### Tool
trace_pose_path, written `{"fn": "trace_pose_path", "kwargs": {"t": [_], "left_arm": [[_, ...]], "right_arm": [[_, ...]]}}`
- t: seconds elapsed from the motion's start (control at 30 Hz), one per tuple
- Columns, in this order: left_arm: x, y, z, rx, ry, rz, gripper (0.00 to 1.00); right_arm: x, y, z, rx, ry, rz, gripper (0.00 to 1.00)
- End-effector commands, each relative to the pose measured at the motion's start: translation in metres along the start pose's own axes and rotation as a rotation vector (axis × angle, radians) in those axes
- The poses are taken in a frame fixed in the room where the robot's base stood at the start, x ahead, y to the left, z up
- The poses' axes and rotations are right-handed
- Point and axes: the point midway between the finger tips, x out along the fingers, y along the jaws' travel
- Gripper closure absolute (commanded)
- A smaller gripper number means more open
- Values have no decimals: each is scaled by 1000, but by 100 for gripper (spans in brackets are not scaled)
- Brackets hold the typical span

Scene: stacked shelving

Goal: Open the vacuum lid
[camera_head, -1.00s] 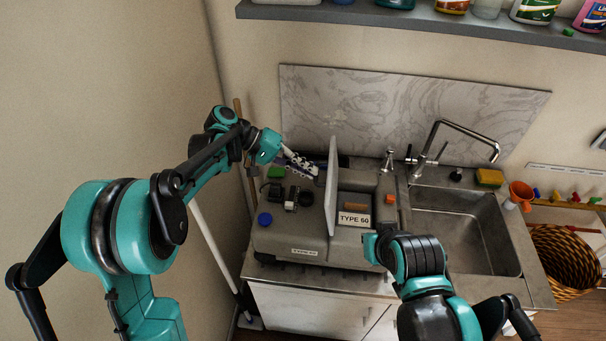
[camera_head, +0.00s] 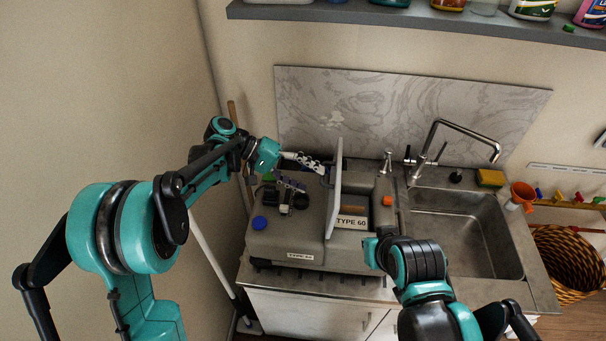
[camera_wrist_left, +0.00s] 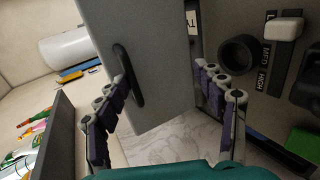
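The grey vacuum unit (camera_head: 262,240) stands on the counter left of the sink, with a "TYPE 60" label. Its flat grey lid (camera_head: 336,190) stands raised, nearly edge-on in the head view and leaning slightly right. In the left wrist view the lid (camera_wrist_left: 150,50) fills the upper middle, with a dark slot handle (camera_wrist_left: 128,76) on its face. My left gripper (camera_head: 303,172) is at the lid's left side near its upper part. In the left wrist view its fingers (camera_wrist_left: 168,115) are spread wide; the left finger overlaps the handle area, contact unclear. My right gripper's fingers do not show.
A sink (camera_head: 460,235) with a tall tap (camera_head: 440,150) lies to the right of the unit. A shelf with bottles (camera_head: 400,17) runs above. My right arm is in front of the counter.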

Motion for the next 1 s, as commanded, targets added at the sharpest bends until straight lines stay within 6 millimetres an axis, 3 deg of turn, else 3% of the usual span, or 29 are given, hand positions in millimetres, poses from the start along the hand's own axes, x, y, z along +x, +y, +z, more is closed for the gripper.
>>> {"fn": "trace_pose_path", "kwargs": {"t": [0.23, 0.67, 0.83, 1.0], "left_arm": [[0, -3, 0, -4, 2, -11, 61], [-3, -3, 0, -5, 3, -10, 65], [-26, -3, 0, -5, 5, -9, 69], [-66, -2, 0, -6, 9, -5, 69]], "right_arm": [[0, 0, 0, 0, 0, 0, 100], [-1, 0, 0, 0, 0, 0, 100], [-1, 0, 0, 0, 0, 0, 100], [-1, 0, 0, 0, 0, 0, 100]]}}
